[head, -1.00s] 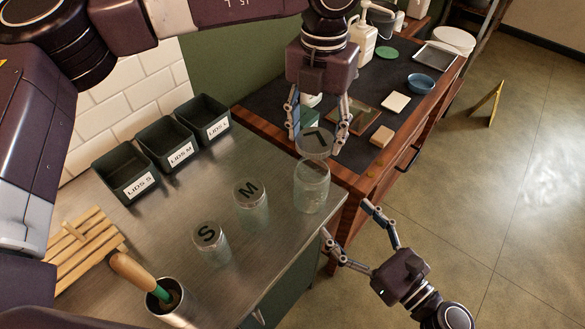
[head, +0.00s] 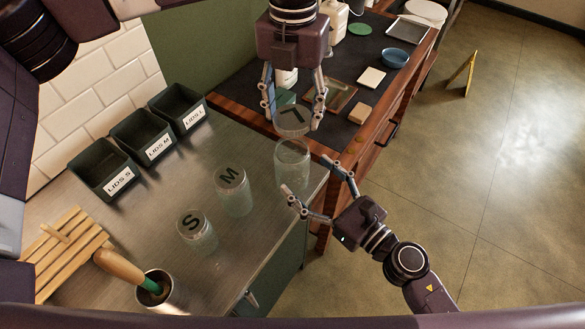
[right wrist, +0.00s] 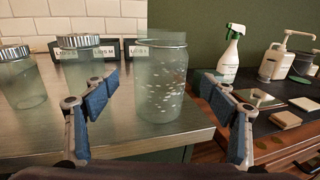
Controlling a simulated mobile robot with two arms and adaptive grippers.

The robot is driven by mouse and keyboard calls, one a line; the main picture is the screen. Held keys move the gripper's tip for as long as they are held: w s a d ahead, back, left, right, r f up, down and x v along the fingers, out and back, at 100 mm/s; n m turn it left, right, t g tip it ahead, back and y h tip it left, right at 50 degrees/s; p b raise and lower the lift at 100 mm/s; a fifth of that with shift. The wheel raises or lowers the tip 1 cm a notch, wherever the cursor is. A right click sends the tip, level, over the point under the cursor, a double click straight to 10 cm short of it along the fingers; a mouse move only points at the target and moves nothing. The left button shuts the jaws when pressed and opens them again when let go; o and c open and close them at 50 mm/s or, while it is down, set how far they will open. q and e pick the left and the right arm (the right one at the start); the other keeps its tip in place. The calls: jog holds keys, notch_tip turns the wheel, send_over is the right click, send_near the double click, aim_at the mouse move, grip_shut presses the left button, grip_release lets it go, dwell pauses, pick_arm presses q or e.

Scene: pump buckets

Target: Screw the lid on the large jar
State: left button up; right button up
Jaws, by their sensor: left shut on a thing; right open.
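The large jar (head: 292,172) is clear glass, upright and open-topped near the steel counter's right edge. It also shows in the right wrist view (right wrist: 162,95). Its lid (head: 292,122), marked L, is held by my left gripper (head: 291,120), which is shut on it from above. The lid appears to be above the jar's mouth, apart from it; the exact gap is hard to tell. My right gripper (head: 307,174) is open, its fingers spread towards the jar from the right. In the right wrist view the jar stands between and beyond the fingertips.
Lidded jars marked M (head: 232,190) and S (head: 197,232) stand to the left. Bins labelled LIDS S (head: 105,170), LIDS M (head: 144,135) and LIDS L (head: 180,108) line the wall. A dark-topped bench (head: 345,70) holds bottles, a blue bowl (head: 395,58) and blocks.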

aim_at(292, 139)
pick_arm(q)
jog(key=shift+w+a, duration=0.1)
pick_arm(e)
jog(key=x, duration=0.5)
jog(key=shift+w, duration=0.15)
jog(key=shift+w+a, duration=0.25)
jog(key=shift+a, duration=0.05)
jog(key=c, duration=1.8)
pick_arm(q)
jog(key=shift+f, duration=2.5)
jog(key=shift+f, duration=0.9)
jog(key=shift+f, duration=0.55)
